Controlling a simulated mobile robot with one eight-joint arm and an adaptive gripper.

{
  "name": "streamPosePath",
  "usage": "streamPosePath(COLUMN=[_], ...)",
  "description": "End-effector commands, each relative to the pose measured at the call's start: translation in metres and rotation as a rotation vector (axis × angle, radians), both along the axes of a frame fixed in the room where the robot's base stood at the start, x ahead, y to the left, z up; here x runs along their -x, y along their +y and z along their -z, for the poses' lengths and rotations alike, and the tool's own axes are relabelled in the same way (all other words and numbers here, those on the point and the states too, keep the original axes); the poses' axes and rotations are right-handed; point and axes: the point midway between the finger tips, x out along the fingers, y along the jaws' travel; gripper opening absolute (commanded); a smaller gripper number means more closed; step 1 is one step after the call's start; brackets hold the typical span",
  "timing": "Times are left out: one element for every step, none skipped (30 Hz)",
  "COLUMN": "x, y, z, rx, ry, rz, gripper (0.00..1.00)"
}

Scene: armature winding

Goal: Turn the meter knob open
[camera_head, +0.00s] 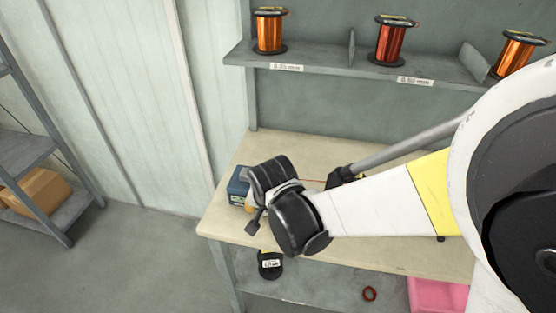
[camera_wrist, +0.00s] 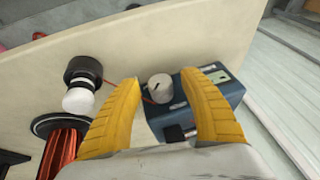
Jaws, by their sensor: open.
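The meter (camera_wrist: 182,118) is a blue box on the bench, with a round grey knob (camera_wrist: 160,87) on its face that carries a dark line mark. In the wrist view my gripper (camera_wrist: 168,75) is open, its two yellow fingers on either side of the knob. I cannot tell whether either finger touches it. In the head view the blue meter (camera_head: 238,187) shows at the left end of the bench, partly hidden by my wrist. The knob is hidden there.
The pale workbench (camera_head: 236,157) holds a copper-wound spool (camera_wrist: 58,150) and a black holder with a white round part (camera_wrist: 78,102) left of the meter. Copper wire spools (camera_head: 392,42) stand on the shelf above. A shelf rack (camera_head: 27,152) with a cardboard box (camera_head: 36,188) stands left.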

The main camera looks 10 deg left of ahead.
Motion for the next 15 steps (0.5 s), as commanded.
streamPosePath(x=[0.0001, 0.0001, 0.0001, 0.0001, 0.0001, 0.0001, 0.0001, 0.0001, 0.0001, 0.0001, 0.0001, 0.0002, 0.0002, 0.0002, 0.0001], y=[-0.0001, 0.0, 0.0, 0.0, 0.0, 0.0, 0.0, 0.0, 0.0, 0.0, -0.0001, 0.0, 0.0, 0.0, 0.0002], z=[-0.0004, -0.0004, -0.0005, -0.0005, -0.0005, -0.0005, -0.0005, -0.0005, -0.0005, -0.0005, -0.0005, -0.0005, -0.0005, -0.0005, -0.0005], rx=[0.0, 0.0, 0.0, 0.0, 0.0, 0.0, 0.0, 0.0, 0.0, 0.0, 0.0, 0.001, 0.002, 0.004, 0.008], ry=[0.0, 0.0, 0.0, 0.0, 0.0, 0.0, 0.0, 0.0, 0.0, 0.0, 0.0, 0.0, 0.0, 0.0, 0.0], rz=[0.0, 0.0, 0.0, 0.0, 0.0, 0.0, 0.0, 0.0, 0.0, 0.0, 0.0, 0.0, 0.0, -0.001, 0.0], gripper=[0.51, 0.51, 0.51, 0.43, 0.34, 0.22, 0.13, 0.03, 0.0, 0.0, 0.0, 0.0, 0.0, 0.0, 0.0])
